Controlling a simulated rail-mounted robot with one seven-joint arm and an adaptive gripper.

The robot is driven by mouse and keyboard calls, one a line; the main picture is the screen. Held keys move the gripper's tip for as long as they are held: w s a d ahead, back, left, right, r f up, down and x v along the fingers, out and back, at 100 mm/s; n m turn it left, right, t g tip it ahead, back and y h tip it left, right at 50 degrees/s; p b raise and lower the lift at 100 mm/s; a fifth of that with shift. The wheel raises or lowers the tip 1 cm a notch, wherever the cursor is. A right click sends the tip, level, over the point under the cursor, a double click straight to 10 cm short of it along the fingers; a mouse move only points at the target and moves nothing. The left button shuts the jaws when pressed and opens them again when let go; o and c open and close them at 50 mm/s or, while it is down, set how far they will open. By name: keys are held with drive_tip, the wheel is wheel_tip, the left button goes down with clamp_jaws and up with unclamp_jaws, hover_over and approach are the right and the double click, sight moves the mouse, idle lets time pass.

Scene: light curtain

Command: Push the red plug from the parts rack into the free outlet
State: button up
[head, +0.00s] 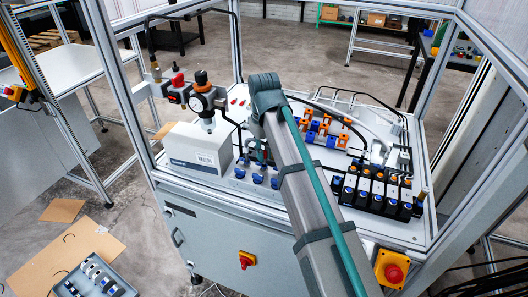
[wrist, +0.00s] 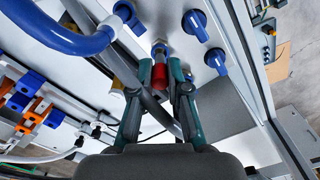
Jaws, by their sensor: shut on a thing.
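In the wrist view my gripper (wrist: 160,70) is shut on the red plug (wrist: 159,78), which sits between the two teal fingers. The plug's far end is at a metal fitting with a blue ring (wrist: 159,46); I cannot tell whether it touches it or is inside it. In the head view several blue plugs (head: 257,178) line the front of the manifold, and my arm hides most of the gripper and the red plug there.
A thick blue hose (wrist: 60,38) curves in at the left of the wrist view, with a grey hose crossing behind the fingers. Orange and blue blocks (head: 325,128) stand behind my arm. A black valve bank (head: 375,190) is at right, a white box (head: 198,150) at left.

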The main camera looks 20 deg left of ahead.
drive_tip(key=shift+p, duration=0.35)
drive_tip(key=shift+f, duration=1.2)
drive_tip(key=o, duration=0.8)
